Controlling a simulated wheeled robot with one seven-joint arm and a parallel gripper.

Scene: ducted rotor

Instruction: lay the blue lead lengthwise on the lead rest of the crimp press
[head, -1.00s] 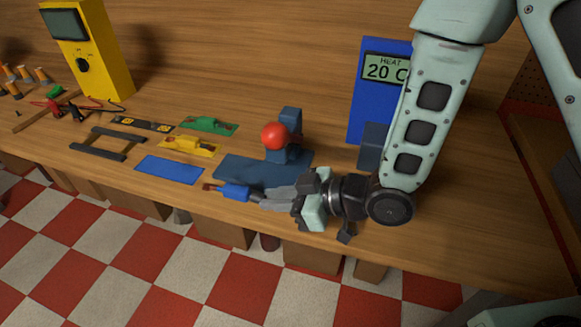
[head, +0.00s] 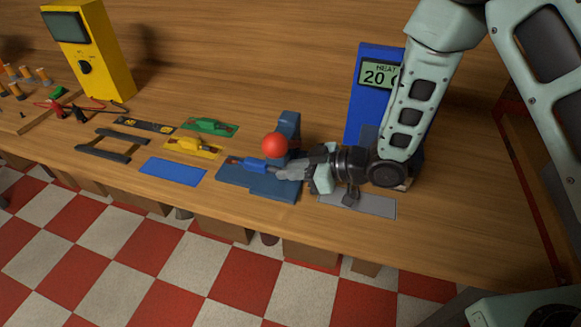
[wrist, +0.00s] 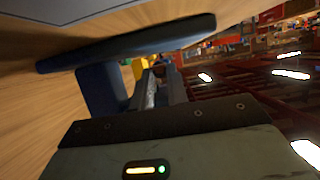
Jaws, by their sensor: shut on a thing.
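The blue lead (head: 250,163) is held in my gripper (head: 276,172), its far end pointing left. It is above the dark blue base of the crimp press (head: 232,176); I cannot tell whether it touches. The press has an upright post (head: 290,124) and a red ball (head: 274,145) just behind the lead. A raised front block (head: 275,190), perhaps the lead rest, shows under my gripper. In the wrist view my fingers (wrist: 162,80) point away beside dark blue press parts (wrist: 100,90); the lead is not clear there.
An empty blue mat (head: 173,172) lies left of the press. Yellow (head: 192,149) and green (head: 212,127) leads lie on mats behind it. A dark frame (head: 108,147) is further left. A blue heat unit (head: 366,85) reading 20 C and a grey plate (head: 370,204) are at right.

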